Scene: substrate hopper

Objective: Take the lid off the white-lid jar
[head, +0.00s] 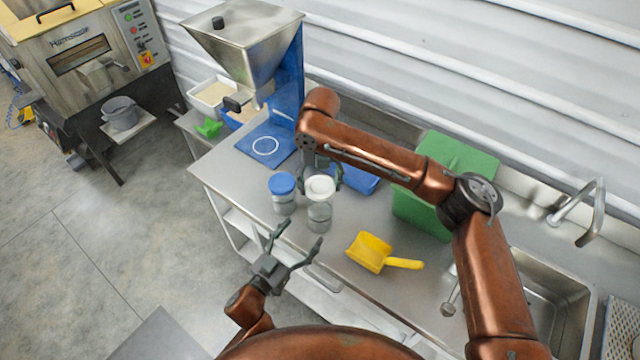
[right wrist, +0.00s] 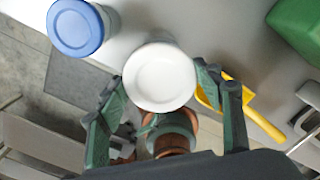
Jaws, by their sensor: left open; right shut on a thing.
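The white-lid jar (head: 319,217) is a clear jar standing upright near the counter's front edge. Its white lid (head: 320,188) is above the glass body; I cannot tell whether there is a gap between them. My right gripper (head: 322,177) is shut on the white lid from behind. In the right wrist view the lid (right wrist: 160,77) sits between the two fingers and hides the jar below. My left gripper (head: 296,237) is open and empty, in front of and below the jar, apart from it.
A blue-lid jar (head: 283,186) stands close on the left. A yellow scoop (head: 371,253) lies to the right. Behind are a blue mat (head: 252,147), a metal hopper (head: 243,50) and a green board or bin (head: 425,214). A sink (head: 545,290) is at right.

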